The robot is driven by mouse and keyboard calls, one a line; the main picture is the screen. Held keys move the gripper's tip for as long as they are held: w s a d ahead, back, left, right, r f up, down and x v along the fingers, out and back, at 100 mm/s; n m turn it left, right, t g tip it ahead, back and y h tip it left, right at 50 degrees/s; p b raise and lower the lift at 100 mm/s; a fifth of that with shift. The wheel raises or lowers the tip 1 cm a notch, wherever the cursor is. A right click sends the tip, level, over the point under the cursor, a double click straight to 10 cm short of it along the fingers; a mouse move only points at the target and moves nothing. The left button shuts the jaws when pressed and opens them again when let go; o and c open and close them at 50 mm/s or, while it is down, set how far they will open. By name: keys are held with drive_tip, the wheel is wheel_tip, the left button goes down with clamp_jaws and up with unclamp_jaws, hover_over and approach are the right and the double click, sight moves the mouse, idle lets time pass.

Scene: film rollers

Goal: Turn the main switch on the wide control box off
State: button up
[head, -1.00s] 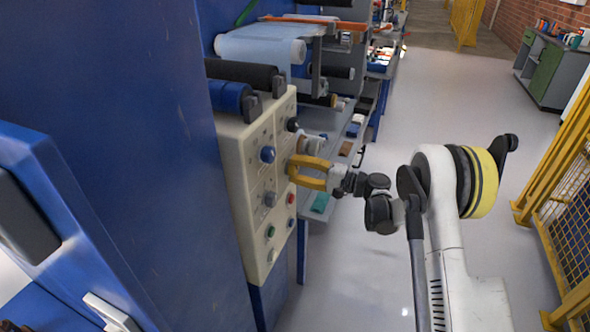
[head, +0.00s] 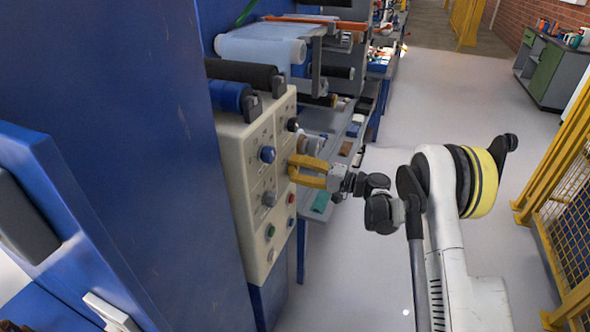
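The wide control box (head: 240,165) is a cream panel on the blue machine, with several knobs and buttons on its face. A blue knob (head: 267,154), a grey knob (head: 269,198), a green button (head: 270,231) and a red button (head: 291,197) show. A black knob (head: 292,125) sits near the top right. My gripper (head: 292,169) has yellow fingers spread apart, with the tips at the box's right side. I cannot tell which control is the main switch, nor whether one is hidden between the fingertips or touched by them.
A blue machine wall (head: 120,150) fills the left. Film rollers (head: 262,49) and shelves stand behind the box. A yellow fence (head: 565,210) is at the right. A grey-green cabinet (head: 550,70) stands at the far right. The floor between is clear.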

drive_tip(key=shift+o, duration=0.5)
drive_tip(key=v, duration=1.2)
drive_tip(key=shift+r, duration=0.15)
